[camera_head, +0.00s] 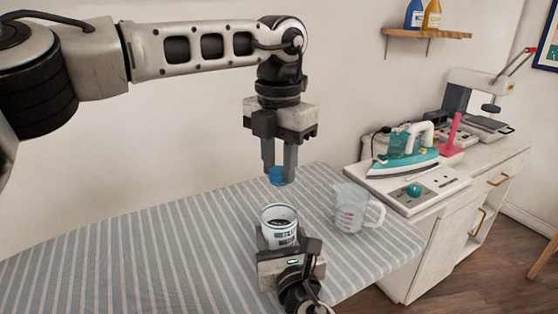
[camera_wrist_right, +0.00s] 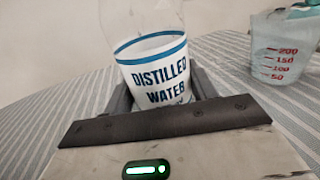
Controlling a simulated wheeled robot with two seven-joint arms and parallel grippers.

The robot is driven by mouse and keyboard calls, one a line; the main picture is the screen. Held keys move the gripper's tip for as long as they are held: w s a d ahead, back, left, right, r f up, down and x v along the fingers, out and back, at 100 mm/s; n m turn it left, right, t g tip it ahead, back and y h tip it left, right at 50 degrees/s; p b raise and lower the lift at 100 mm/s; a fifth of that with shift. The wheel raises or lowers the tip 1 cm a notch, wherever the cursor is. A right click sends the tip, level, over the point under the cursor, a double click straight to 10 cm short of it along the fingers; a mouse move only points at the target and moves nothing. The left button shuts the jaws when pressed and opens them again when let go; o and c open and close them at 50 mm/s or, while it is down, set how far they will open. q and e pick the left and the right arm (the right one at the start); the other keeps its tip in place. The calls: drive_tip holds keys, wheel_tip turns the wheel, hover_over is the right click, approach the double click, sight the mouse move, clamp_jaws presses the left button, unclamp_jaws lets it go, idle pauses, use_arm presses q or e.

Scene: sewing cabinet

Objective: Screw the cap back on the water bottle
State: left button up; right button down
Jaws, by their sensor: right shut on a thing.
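The water bottle stands in front of my left gripper on the ironing board; its white label (camera_head: 280,232) reads "DISTILLED WATER" in the right wrist view (camera_wrist_right: 158,78). Its upper part is clear and hard to make out. My right gripper (camera_head: 283,243) is shut on the bottle's lower body, a finger on each side. The blue cap (camera_head: 279,177) is above the label, between the fingertips of my left gripper (camera_head: 280,170), which points straight down. The fingers stand apart with the cap between them; I cannot tell whether they press on it or whether it touches the neck.
A clear measuring jug (camera_head: 352,214) stands on the striped ironing board (camera_head: 140,245), close right of the bottle. A teal iron (camera_head: 404,158) rests on the cabinet (camera_head: 440,225) further right. The board's left side is clear.

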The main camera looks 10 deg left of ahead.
use_arm(q)
drive_tip(key=o, duration=1.2)
drive_tip(key=shift+c, duration=0.2)
drive_tip(key=shift+r, duration=0.1)
wheel_tip(320, 180, up, 12)
use_arm(e)
drive_tip(key=shift+c, duration=1.9)
unclamp_jaws()
